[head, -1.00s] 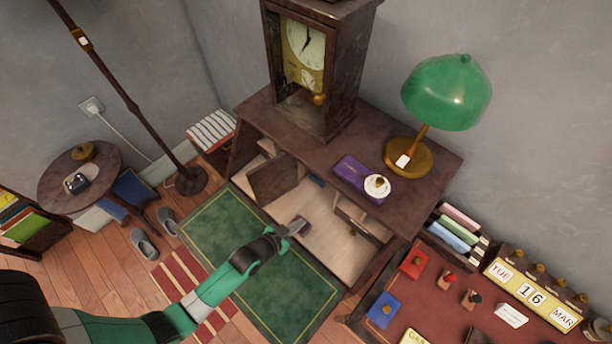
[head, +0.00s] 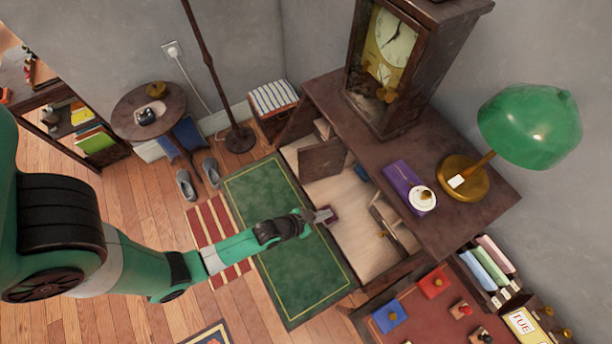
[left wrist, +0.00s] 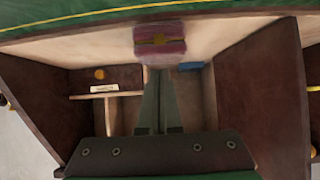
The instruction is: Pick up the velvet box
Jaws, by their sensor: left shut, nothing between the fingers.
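A small maroon-pink box with a gold mark, likely the velvet box (left wrist: 160,44), lies on the pale floor of the open cabinet in the left wrist view, near its front edge. My left gripper (left wrist: 157,75) is shut and empty, its fingertips just short of the box; I cannot tell whether they touch. In the head view the left gripper (head: 322,215) is at the cabinet opening, and the maroon box (head: 332,214) shows partly behind it. My right gripper is not in view.
The cabinet (head: 440,215) has an open door (head: 320,158) and inner dividers around the box. A green rug (head: 290,262) lies in front.

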